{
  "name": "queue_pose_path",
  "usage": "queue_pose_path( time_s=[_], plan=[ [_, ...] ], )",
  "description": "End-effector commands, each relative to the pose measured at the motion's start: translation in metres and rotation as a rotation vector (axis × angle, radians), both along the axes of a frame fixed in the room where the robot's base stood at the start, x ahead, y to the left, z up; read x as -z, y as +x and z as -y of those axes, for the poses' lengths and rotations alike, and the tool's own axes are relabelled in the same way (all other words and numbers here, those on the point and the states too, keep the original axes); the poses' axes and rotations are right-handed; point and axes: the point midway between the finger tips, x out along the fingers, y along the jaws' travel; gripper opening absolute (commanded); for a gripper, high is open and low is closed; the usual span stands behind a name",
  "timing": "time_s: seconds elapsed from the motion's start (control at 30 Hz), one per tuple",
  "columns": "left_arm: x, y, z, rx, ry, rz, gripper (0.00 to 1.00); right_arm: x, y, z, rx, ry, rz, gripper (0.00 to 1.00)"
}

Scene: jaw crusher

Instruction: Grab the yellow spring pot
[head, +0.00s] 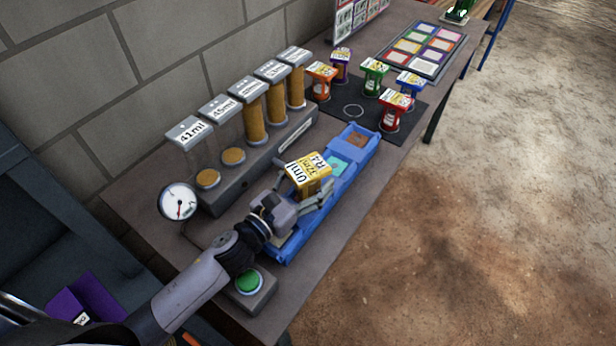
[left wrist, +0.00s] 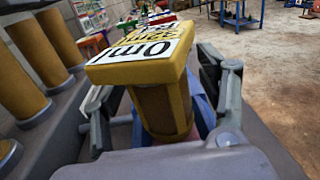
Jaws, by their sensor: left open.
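The yellow spring pot (head: 308,178) has a square yellow top with a white label. In the head view it stands at the blue tray (head: 350,168), in front of the row of measuring tubes. My left gripper (head: 312,198) is open, with its fingers around the pot. In the left wrist view the pot (left wrist: 160,100) stands between the two open fingers (left wrist: 163,105), its top tilted in the picture. I cannot tell whether either finger touches it. The pot's base is partly hidden. My right gripper is not in view.
A grey rack with several tubes (head: 254,115) stands close behind, with a round gauge (head: 179,202) at its left end. A green button (head: 248,281) is near the front edge. Red (head: 396,108), green, blue, orange and purple pots stand on a dark mat farther right.

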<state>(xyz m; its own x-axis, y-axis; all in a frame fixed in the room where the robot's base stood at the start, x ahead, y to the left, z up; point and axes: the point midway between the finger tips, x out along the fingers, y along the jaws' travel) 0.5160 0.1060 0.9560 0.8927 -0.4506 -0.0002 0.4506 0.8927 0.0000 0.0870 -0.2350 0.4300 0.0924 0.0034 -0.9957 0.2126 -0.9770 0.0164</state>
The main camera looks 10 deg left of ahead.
Motion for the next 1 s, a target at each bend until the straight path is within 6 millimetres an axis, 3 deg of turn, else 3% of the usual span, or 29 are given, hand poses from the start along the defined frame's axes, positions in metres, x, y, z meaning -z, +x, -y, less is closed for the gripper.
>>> queue_pose_path(
  time_s=[1.0],
  plan=[
    [-0.0011,-0.0001,-0.0005,0.000,-0.001,0.002,0.06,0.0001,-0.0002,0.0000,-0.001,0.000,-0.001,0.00]
  ],
)
